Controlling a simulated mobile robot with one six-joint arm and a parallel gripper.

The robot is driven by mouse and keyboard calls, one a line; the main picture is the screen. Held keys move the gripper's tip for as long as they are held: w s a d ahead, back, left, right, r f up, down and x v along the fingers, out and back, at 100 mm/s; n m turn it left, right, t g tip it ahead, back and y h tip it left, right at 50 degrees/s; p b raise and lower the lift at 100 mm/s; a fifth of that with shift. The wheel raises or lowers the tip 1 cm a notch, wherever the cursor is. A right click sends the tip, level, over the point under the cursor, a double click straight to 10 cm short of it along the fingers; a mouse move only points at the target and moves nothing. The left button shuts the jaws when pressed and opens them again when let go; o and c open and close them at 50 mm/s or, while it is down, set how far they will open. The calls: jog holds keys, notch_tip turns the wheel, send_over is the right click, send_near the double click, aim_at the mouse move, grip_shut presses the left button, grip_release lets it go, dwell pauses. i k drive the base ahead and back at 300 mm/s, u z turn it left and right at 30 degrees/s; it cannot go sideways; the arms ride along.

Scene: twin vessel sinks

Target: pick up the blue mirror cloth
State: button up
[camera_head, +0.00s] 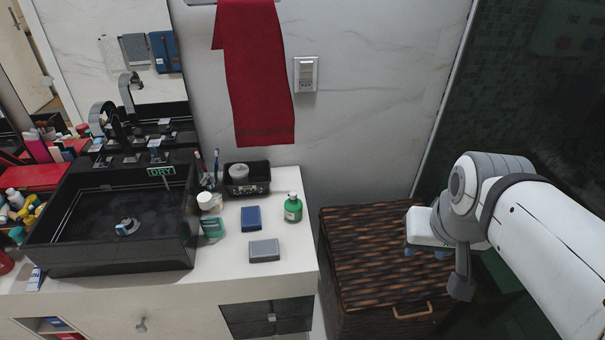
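A small blue folded cloth (251,218) lies flat on the right part of the white counter, behind a similar grey folded cloth (264,250). The blue cloth is in plain view, with nothing on it. My gripper (426,252) is well to the right, above the dark woven hamper and apart from the counter. Its finger ends are small and partly hidden, so I cannot tell how far apart they are. I see nothing held in it.
A green bottle (293,208) stands right of the blue cloth, and a white-capped jar (210,222) stands left. A black basket (247,178) is behind. A black sink (110,225) fills the left. The woven hamper (360,250) is right of the counter. A red towel (255,80) hangs above.

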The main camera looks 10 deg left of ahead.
aim_at(251, 221)
jog(key=z, duration=1.6)
jog(key=k, duration=0.95)
jog(key=u, duration=2.1)
jog(key=i, duration=1.05)
